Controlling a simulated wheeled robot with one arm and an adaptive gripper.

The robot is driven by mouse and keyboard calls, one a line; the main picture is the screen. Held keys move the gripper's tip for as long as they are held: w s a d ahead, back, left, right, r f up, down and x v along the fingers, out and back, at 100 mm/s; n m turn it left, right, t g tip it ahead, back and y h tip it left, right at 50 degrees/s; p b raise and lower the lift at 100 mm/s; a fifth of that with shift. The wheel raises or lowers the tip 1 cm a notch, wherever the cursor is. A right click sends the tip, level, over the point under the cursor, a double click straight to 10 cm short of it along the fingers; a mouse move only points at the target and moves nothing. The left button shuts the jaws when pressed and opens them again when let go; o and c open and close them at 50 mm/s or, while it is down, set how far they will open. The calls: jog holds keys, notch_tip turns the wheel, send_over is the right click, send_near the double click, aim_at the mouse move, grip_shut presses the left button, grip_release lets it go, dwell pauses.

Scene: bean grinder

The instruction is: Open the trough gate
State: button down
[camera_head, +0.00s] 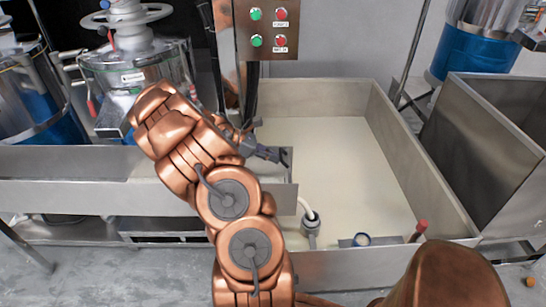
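The metal trough (90,195) runs along the left and ends at a large rectangular tank with pale liquid (340,160). My copper arm crosses in front of the trough's right end and hides part of it. My gripper (284,156), with dark fingers, is over the trough's end, at the left side of the tank. It points to the right. The fingers are small in view, and I cannot tell whether they are open or touch anything. I cannot make out the gate clearly; the trough's end is partly hidden by my gripper and arm.
A control box (267,28) with green and red buttons stands behind my gripper. Grinder machines (135,65) stand at the back left. A steel bin (480,150) is at the right. A pipe fitting (310,230) and red handle (419,230) are at the tank's near edge.

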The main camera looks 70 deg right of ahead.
jog(key=shift+s+d+r, duration=0.15)
jog(key=shift+r, duration=0.6)
notch_tip(320, 180, down, 5)
jog(key=b, duration=0.1)
jog(key=f+v, duration=0.1)
jog(key=v, duration=1)
jog(key=shift+a, duration=0.25)
